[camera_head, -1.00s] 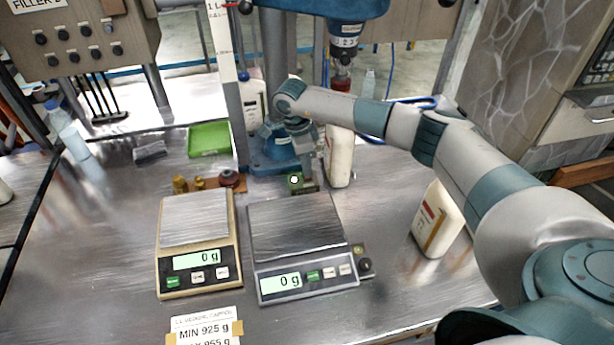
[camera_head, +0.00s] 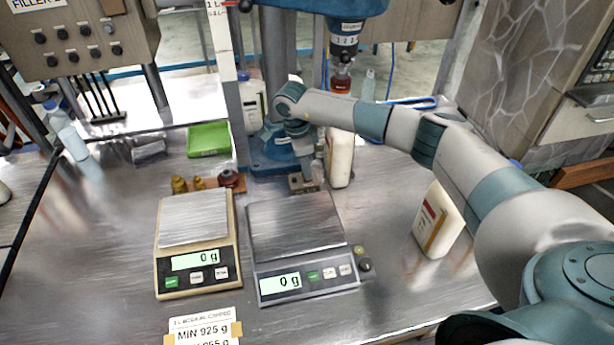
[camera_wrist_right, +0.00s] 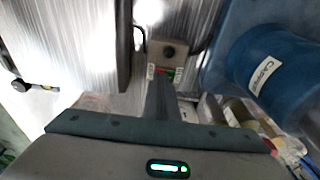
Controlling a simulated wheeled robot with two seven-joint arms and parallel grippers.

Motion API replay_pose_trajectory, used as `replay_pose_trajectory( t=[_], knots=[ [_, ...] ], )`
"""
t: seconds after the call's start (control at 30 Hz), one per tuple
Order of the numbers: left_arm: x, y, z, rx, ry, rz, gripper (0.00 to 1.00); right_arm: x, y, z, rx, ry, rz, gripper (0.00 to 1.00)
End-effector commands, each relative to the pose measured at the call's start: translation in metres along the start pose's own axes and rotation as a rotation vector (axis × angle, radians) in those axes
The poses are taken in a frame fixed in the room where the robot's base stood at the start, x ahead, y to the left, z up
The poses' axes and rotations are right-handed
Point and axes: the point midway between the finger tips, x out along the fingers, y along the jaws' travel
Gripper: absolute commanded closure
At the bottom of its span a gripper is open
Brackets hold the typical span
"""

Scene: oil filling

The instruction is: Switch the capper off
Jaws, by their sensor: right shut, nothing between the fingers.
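The blue capper (camera_head: 270,155) stands at the back middle of the steel table. Its label and round column show at the right of the right wrist view (camera_wrist_right: 265,72). A small capper switch box (camera_head: 301,184) sits at its foot, with no green light showing. In the right wrist view the box (camera_wrist_right: 168,52) has a dark round knob, and red and green marks on its near edge. My right gripper (camera_head: 306,176) is shut and empty, pointing down at the box. Its fingertips overlap the box's near edge in the wrist view; I cannot tell whether they touch.
Two scales (camera_head: 195,272) (camera_head: 306,282) reading 0 g stand in front of the capper. Another (camera_head: 438,220) stands at the right under my arm. A green tray (camera_head: 209,139) is at the left.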

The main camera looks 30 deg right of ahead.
Motion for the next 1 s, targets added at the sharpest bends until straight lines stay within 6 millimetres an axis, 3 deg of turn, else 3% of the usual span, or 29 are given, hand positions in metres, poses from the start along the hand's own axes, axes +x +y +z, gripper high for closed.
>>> replay_pose_trajectory(
  t=[0.33,1.0],
  knots=[
    [-0.002,0.000,0.000,0.000,0.000,0.000,0.69,-0.001,0.001,0.000,-0.001,0.001,0.003,1.00],
    [-0.021,0.000,-0.002,0.000,0.000,0.000,0.69,-0.046,0.001,-0.007,-0.001,0.000,0.002,1.00]
  ],
)
